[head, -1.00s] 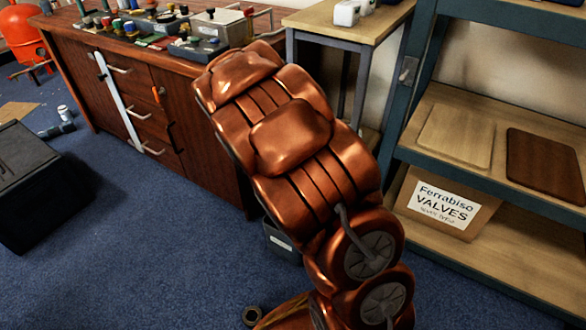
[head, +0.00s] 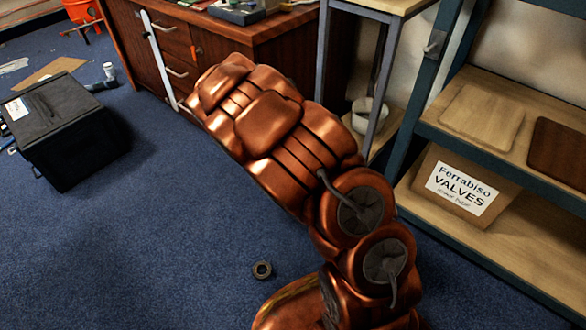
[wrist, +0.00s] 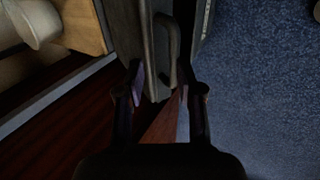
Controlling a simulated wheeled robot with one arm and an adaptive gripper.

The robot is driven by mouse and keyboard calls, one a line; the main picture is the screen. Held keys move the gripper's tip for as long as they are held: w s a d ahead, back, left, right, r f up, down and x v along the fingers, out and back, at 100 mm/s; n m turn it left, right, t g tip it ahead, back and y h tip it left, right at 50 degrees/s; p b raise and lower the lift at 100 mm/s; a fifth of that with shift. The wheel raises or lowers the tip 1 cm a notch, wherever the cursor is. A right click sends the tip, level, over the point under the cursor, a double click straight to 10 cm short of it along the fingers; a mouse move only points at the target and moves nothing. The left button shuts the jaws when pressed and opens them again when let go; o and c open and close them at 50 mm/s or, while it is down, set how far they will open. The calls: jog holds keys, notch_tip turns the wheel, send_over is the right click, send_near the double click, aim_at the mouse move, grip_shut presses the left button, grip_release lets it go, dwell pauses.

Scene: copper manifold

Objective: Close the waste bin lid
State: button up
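In the wrist view, a dark grey panel with a loop handle (wrist: 172,50) stands between the cabinet side and the carpet. It looks like part of the waste bin (wrist: 135,35), but the shadow makes it hard to tell how far its lid is open. My gripper (wrist: 160,92) is open, with one finger on each side of the lower end of the panel and handle. I cannot tell whether the fingers touch it. In the head view, my copper arm hides the gripper and the bin.
The wooden cabinet (head: 290,35) stands behind my arm. A small table (head: 385,5) with a white container (head: 369,115) below, and shelves (head: 470,235), are on the right. A black box (head: 65,130) is at left. A dark ring (head: 262,270) lies on open blue carpet.

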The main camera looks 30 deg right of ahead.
jog(key=v, duration=1.2)
jog(key=shift+c, duration=0.2)
